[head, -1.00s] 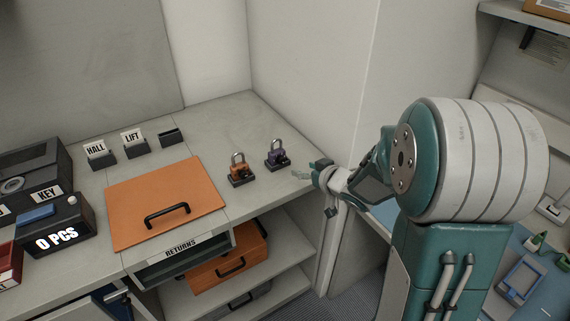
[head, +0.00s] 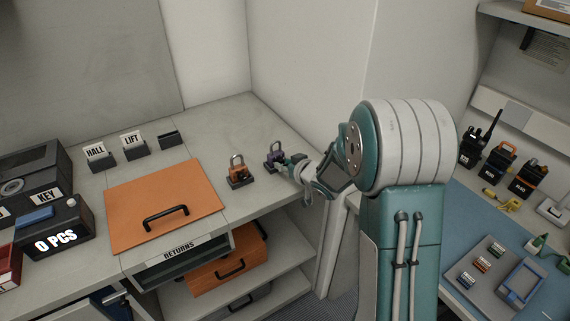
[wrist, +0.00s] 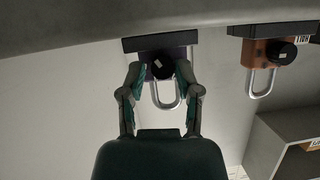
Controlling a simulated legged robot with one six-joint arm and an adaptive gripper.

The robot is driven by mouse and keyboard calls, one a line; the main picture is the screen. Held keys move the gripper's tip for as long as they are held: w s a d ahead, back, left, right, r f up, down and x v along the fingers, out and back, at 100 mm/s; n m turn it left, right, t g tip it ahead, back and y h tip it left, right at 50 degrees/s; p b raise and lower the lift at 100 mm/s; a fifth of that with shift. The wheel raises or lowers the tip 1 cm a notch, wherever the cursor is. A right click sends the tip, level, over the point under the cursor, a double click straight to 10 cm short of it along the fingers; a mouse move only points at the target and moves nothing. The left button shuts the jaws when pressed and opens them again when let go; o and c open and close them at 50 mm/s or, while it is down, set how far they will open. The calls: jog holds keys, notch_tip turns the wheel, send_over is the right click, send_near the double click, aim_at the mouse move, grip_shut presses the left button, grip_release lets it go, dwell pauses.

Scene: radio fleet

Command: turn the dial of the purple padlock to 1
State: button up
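The purple padlock (head: 270,155) stands on a dark base at the right end of the counter, and my gripper (head: 286,161) is right at its front, partly hiding it. In the wrist view the purple padlock (wrist: 178,53) appears upside down, its shackle pointing down the picture. Its round black dial (wrist: 162,68) with a small white mark lies between the fingertips of my gripper (wrist: 161,72). The fingers are spread, one on each side of the dial, with a narrow gap showing. The number on the dial is too small to read.
An orange padlock (head: 237,168) stands close to the left on its own base and also shows in the wrist view (wrist: 263,58). An orange panel with a handle (head: 205,190) lies farther left. A wall (head: 310,100) rises behind on the right.

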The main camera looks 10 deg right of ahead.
jog(key=shift+a, duration=0.1)
grip_shut()
jog(key=shift+a, duration=0.15)
jog(key=shift+a+f+n+t+h, duration=0.1)
jog(key=shift+n+t+h, duration=0.3)
jog(key=shift+n+h, duration=0.8)
jog(key=shift+n+y, duration=0.3)
jog(key=shift+n, duration=0.1)
jog(key=o, duration=0.8)
grip_release()
jog(key=shift+c, duration=0.2)
